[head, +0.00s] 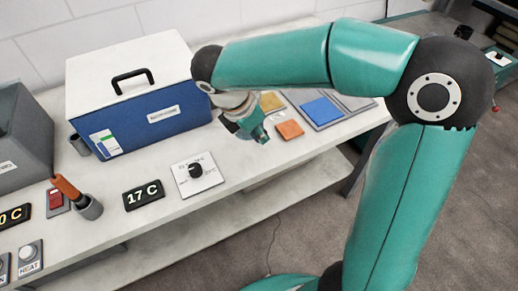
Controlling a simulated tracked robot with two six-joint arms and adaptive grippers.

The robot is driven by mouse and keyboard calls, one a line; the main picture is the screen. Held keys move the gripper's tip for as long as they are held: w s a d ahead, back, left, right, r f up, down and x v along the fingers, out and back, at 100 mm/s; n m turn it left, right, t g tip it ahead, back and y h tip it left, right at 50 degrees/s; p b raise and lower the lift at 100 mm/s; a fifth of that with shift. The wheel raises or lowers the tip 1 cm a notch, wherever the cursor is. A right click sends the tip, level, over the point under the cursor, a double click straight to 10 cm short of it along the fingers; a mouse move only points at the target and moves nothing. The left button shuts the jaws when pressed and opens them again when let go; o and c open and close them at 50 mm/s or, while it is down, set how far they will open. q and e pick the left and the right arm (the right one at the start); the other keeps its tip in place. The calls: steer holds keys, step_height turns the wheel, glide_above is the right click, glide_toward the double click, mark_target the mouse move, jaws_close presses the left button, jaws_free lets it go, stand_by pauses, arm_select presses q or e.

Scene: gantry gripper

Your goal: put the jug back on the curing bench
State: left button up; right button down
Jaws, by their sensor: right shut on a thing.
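My right arm comes in from the right, and its gripper (256,133) points down over the bench, just right of the blue box with a white lid (160,120). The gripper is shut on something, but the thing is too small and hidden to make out. I cannot pick out a jug in the head view. The long pale bench (240,170) runs across the view; I cannot tell whether it is the curing bench. My left gripper is not in view.
Orange (290,129), yellow (271,102) and blue (321,111) squares lie right of the gripper. A dial plate (197,176), a 17 C display (143,195) and an orange-handled tool in a grey cup (89,207) stand toward the front left.

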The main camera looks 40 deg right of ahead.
steer(key=shift+f+b, duration=0.4)
steer(key=shift+f, duration=2.35)
steer(key=c, duration=1.6)
jaws_free()
steer(key=shift+f, duration=0.2)
steer(key=o, duration=0.4)
steer(key=shift+o, duration=0.2)
steer(key=shift+r, duration=0.1)
steer(key=shift+r, duration=0.15)
steer(key=p+v, duration=0.1)
steer(key=v, duration=1.1)
steer(key=shift+p, duration=0.4)
